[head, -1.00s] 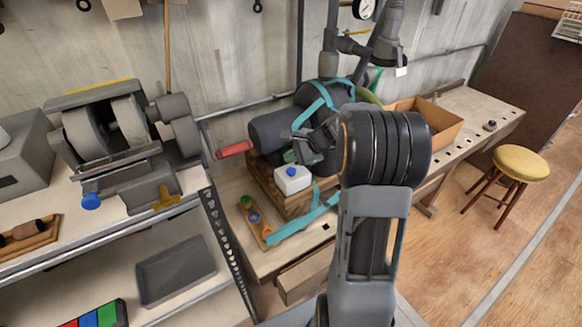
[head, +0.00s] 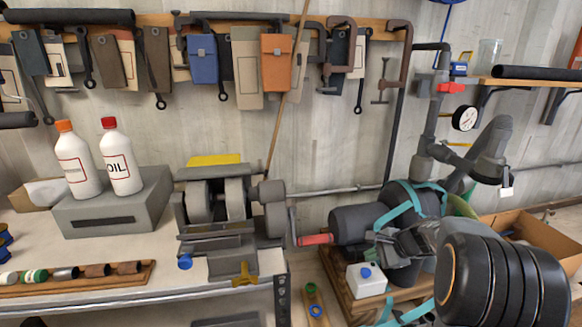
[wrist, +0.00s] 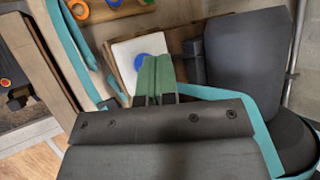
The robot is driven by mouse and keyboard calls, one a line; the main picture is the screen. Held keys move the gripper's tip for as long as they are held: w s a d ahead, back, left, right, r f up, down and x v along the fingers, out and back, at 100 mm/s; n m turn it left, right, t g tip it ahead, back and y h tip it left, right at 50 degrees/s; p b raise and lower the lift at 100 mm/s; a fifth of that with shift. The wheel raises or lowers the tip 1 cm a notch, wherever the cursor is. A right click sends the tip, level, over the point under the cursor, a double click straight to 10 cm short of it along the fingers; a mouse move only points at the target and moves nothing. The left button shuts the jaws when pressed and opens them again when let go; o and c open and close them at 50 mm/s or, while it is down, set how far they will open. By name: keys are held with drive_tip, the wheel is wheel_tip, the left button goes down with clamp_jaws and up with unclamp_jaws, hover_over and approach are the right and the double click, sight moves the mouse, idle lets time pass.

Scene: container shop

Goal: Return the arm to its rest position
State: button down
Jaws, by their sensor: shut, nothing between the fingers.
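My gripper (wrist: 156,68) shows in the wrist view with its two green-padded fingers together and nothing between them. In the head view my gripper (head: 380,246) is small and partly lost against the dark machine behind it. It hangs above a white box with a blue cap (head: 366,283). In the wrist view the white box (wrist: 124,56) lies beyond the fingertips, partly hidden by them. My arm is bent, with a large dark joint at the lower right of the head view.
A dark cylindrical machine (head: 352,223) with teal straps and a red handle (head: 315,239) stands close to my gripper. A grinder (head: 222,208) and two bottles stand on the left bench. A gauge pipe (head: 430,115) rises behind. An open cardboard box (head: 520,228) is at right.

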drive_tip(key=s+a+r+n+h, duration=0.3)
drive_tip(key=s+a+n, duration=0.2)
drive_tip(key=s+n, duration=0.3)
drive_tip(key=s+a+r+n+h, duration=0.3)
drive_tip(key=s+a+n, duration=0.3)
drive_tip(key=s, duration=0.6)
drive_tip(key=shift+s+r+n+g, duration=0.3)
drive_tip(key=shift+r+n, duration=0.05)
drive_tip(key=shift+n, duration=0.65)
